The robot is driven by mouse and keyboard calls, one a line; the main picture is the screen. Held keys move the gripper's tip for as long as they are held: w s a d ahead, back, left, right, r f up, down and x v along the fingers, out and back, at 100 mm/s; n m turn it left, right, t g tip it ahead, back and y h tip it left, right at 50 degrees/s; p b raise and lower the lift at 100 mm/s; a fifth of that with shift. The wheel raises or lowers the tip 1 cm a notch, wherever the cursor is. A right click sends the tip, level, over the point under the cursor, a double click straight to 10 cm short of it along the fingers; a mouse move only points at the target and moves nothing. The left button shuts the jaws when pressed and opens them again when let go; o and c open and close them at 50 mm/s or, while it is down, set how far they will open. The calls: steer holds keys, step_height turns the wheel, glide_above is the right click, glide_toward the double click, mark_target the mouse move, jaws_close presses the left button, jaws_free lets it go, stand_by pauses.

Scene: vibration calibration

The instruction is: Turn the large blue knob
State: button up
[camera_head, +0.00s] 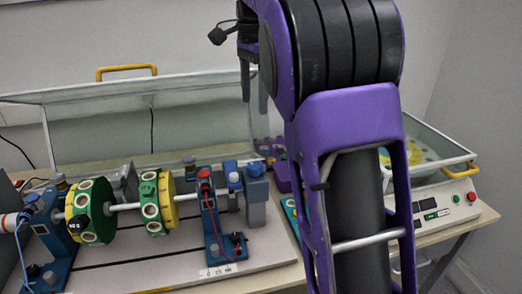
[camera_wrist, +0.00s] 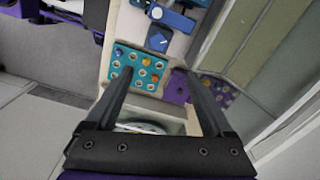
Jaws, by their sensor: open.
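A blue knob-like block (camera_head: 255,170) sits on top of a grey-blue post at the right end of the shaft rig. In the wrist view a blue block (camera_wrist: 158,39) with a small light mark, probably the same one, lies beyond the fingertips near the top middle. My gripper (camera_head: 254,104) hangs above and behind the rig with its fingers pointing down. In the wrist view my gripper (camera_wrist: 157,76) is open, with nothing between its fingers, and is apart from the block.
The rig has green-and-yellow discs (camera_head: 92,211) on a shaft and a red-topped blue stand (camera_head: 206,200). A teal panel with several round parts (camera_wrist: 139,70) and a purple block (camera_wrist: 177,87) lie nearby. A clear cover with a yellow handle (camera_head: 127,70) stands behind. A control box (camera_head: 440,209) is at right.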

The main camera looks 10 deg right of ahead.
mark_target(255, 164)
step_height(255, 164, down, 18)
steer(key=b, duration=0.4)
steer(key=shift+s+r, duration=0.15)
steer(key=shift+r, duration=0.1)
steer(key=shift+c, duration=0.3)
jaws_close()
steer(key=shift+r, duration=0.1)
steer(key=shift+r+n+p, duration=0.1)
steer(key=shift+n+p, duration=0.8)
steer(key=shift+n, duration=0.2)
steer(key=shift+a+n+p, duration=0.1)
steer(key=shift+n+p, duration=0.85)
steer(key=shift+n, duration=0.85)
